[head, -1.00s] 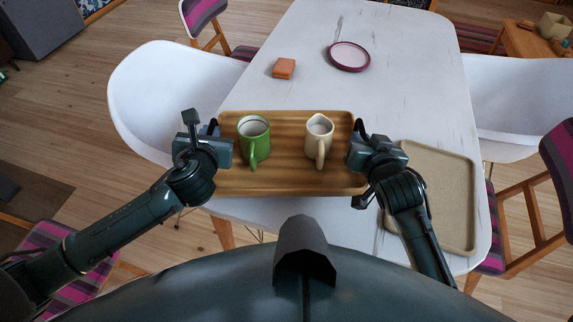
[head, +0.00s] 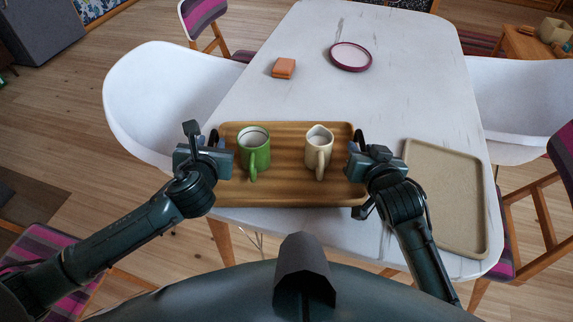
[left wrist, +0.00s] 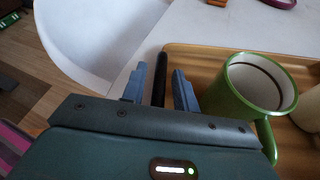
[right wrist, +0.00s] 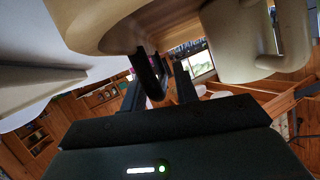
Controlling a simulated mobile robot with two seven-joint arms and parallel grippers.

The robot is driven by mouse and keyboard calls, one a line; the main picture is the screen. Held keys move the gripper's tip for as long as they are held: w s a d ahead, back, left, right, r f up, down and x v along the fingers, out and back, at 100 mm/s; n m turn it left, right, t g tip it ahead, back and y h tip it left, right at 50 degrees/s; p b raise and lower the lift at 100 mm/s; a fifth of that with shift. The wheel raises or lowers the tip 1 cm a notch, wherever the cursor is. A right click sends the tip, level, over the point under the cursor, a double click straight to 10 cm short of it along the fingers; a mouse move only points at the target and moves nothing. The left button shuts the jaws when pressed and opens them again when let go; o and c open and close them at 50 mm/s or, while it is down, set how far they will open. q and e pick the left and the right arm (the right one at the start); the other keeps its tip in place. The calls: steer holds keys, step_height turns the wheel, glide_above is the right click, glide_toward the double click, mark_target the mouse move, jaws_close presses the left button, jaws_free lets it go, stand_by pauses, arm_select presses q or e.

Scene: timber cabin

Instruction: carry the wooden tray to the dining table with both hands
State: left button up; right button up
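The wooden tray (head: 290,193) is over the near left part of the white dining table (head: 390,95), close to its front edge. It looks level and appears to rest on the table. A green mug (head: 254,152) and a cream mug (head: 318,155) stand upright on it. My left gripper (head: 214,150) is at the tray's left end. In the left wrist view its fingers stand apart on both sides of the dark handle (left wrist: 159,80), with gaps. My right gripper (head: 356,152) is at the right end, its fingers apart around the other handle (right wrist: 150,75).
A beige tray (head: 450,205) lies on the table to the right. An orange block (head: 284,68) and a maroon-rimmed plate (head: 350,57) lie farther back. White chairs stand left (head: 150,90) and right (head: 520,100). The table's middle is clear.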

arm_select(q)
steer(key=shift+o, duration=0.3)
arm_select(e)
steer(key=shift+o, duration=0.3)
arm_select(q)
steer(key=v, duration=1.2)
arm_select(e)
steer(key=v, duration=1.2)
steer(key=shift+f, duration=0.1)
